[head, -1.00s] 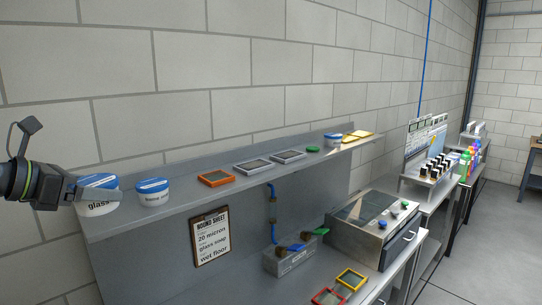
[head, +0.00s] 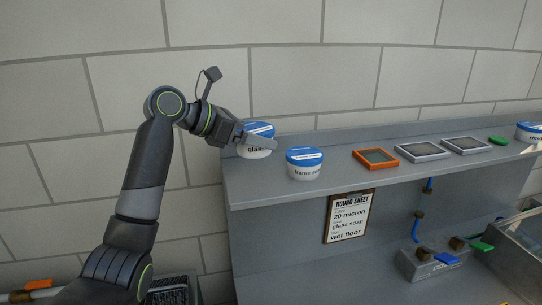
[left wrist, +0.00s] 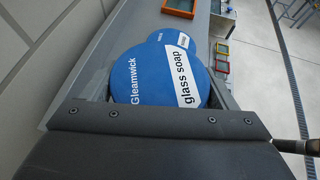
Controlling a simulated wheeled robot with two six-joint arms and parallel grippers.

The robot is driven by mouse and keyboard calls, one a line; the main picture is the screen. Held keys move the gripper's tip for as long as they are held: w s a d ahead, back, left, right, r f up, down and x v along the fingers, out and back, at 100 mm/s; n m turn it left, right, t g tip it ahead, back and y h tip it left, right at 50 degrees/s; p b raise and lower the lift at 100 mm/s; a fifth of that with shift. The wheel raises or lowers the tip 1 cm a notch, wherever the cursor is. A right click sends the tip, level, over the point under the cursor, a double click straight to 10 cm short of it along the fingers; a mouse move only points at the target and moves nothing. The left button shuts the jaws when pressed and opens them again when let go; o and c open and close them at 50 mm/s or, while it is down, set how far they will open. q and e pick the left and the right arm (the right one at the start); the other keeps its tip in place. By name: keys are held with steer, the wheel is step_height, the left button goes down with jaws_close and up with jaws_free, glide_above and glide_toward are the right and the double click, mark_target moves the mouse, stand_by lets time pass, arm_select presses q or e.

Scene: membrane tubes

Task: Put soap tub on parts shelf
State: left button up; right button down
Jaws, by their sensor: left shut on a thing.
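The soap tub (head: 262,129) is white with a blue lid and a label whose visible word is "glass". In the left wrist view its lid (left wrist: 150,78) reads "Gleamwick glass soap". My left gripper (head: 260,143) is shut on it at the left end of the parts shelf (head: 338,166), a long grey ledge along the wall. The tub looks upright; I cannot tell whether its base touches the shelf. The finger hides part of its side. My right gripper is not in view.
A similar blue-lidded tub (head: 304,163) stands just right of the soap tub. An orange frame (head: 376,158), two grey frames (head: 424,152) and a green item (head: 498,141) lie farther right. A round sheet (head: 348,217) hangs below. Some shelf is clear left of the second tub.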

arm_select(q)
steer(key=f, duration=0.2)
steer(key=shift+w+f+p, duration=0.3)
steer(key=shift+w+p, duration=0.05)
steer(key=shift+p, duration=0.05)
steer(key=f, duration=0.1)
steer(key=f+p, duration=0.1)
steer(key=f, duration=0.2)
steer(key=shift+s+f+p, duration=0.15)
steer(key=shift+s+p, duration=0.1)
steer(key=shift+p, duration=0.15)
steer(key=shift+w+f, duration=0.15)
steer(key=shift+f, duration=0.1)
steer(key=shift+f, duration=0.15)
steer(key=o, duration=1.1)
steer(key=shift+a+r+b, duration=0.2)
steer(key=shift+a+b, duration=0.1)
steer(key=shift+b+v, duration=2.45)
steer(key=shift+v, duration=3.4)
